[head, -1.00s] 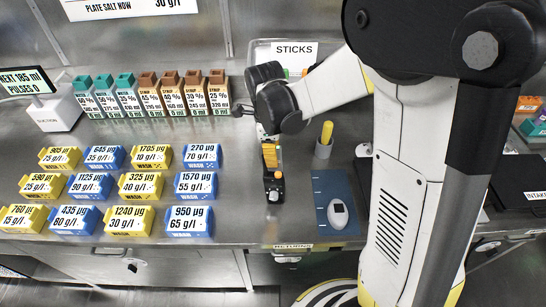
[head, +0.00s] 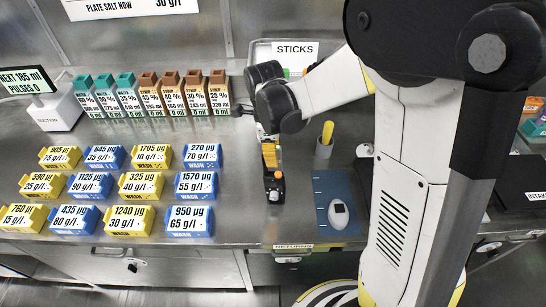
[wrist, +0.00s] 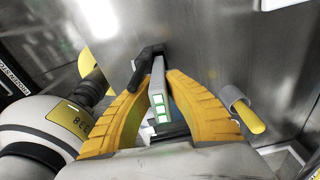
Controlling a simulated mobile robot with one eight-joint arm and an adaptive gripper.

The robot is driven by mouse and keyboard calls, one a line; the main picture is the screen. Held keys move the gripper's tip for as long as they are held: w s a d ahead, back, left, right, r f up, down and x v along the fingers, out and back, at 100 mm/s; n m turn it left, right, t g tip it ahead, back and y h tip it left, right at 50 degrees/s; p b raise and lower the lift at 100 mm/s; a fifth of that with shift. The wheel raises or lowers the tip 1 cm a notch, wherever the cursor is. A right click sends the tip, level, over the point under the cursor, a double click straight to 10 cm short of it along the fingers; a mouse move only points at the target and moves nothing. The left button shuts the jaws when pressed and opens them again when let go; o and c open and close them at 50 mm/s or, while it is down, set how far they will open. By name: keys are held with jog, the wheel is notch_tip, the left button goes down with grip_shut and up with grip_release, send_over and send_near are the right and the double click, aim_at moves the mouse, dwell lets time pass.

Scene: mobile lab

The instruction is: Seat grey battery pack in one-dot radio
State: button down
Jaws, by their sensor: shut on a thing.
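My gripper (wrist: 155,105) shows in the wrist view with its two yellow ribbed fingers on either side of a slim grey block with pale green squares on its end, which looks like the grey battery pack (wrist: 158,82). A black part (wrist: 149,54) lies by the fingertips, partly hidden. In the head view my gripper (head: 269,156) hangs below the dark wrist joint, over the bench. A black device with orange parts (head: 274,188) is just below it; I cannot tell whether this is the radio. No one-dot mark is readable, and the pack is hidden there.
A cup (head: 324,148) with a yellow stick stands close to the right. A blue mat (head: 336,190) carries a white oval device (head: 338,213). Rows of yellow and blue wash boxes (head: 140,185) fill the left.

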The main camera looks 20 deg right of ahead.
jog(key=shift+f, duration=0.2)
jog(key=shift+f, duration=0.15)
jog(key=shift+r, duration=0.2)
jog(key=shift+r, duration=0.15)
jog(key=shift+r, duration=0.1)
